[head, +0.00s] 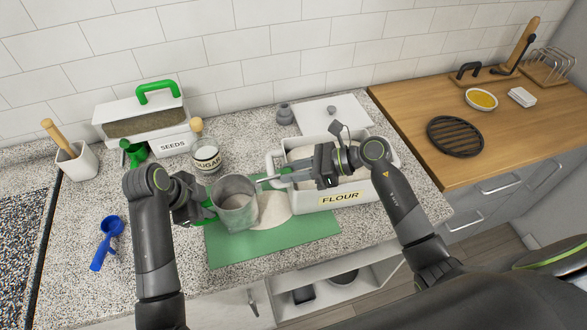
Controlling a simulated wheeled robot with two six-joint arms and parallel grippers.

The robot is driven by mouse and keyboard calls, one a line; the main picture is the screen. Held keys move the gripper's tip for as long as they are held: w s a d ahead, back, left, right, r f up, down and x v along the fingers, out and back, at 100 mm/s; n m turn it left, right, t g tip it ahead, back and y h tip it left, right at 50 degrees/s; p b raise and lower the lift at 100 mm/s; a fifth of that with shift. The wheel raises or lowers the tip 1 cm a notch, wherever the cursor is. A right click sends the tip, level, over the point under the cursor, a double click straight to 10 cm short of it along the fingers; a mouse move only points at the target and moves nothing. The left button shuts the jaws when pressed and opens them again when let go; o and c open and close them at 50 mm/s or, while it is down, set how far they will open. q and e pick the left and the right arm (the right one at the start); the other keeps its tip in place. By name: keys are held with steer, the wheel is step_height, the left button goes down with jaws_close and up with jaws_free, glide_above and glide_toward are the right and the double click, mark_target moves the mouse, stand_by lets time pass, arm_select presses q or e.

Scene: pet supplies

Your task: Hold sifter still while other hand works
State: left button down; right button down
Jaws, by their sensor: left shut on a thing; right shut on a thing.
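The metal sifter (236,207) is a round grey cup standing over the left part of the green mat (290,246). My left gripper (207,206) is shut on it at its left side, where a bit of green shows. My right gripper (290,175) is over the left end of the white flour bin (382,186), shut on a thin grey tool (263,181) that points left toward the sifter. The tool is too small to make out fully. A pale heap of flour (275,208) lies on the mat beside the sifter.
A sugar jar (207,160), a green scoop (134,153) and a seeds bin (160,144) stand behind my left arm. A blue scoop (106,242) lies at left. A white lid (331,114) lies behind the flour bin. The mat's front right is clear.

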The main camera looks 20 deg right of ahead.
arm_select(q)
steer(key=shift+s, duration=0.1)
arm_select(e)
steer(key=shift+s+a+f+m+t+h, duration=0.1)
steer(key=shift+s+a+m+t+h, duration=0.1)
steer(key=shift+s+m+t+h, duration=0.55)
steer(key=shift+s+a+r+m+t+h, duration=0.15)
steer(key=shift+s+m+t+h, duration=0.35)
steer(key=shift+m+t, duration=0.5)
steer(key=shift+s+a+f+m+t+h, duration=0.2)
steer(key=shift+s+m+t+h, duration=0.25)
steer(key=shift+s+m+t, duration=0.35)
steer(key=shift+w, duration=0.1)
steer(key=c, duration=1.1)
jaws_free()
steer(key=shift+c, duration=0.2)
steer(key=shift+d, duration=0.1)
steer(key=v, duration=1.2)
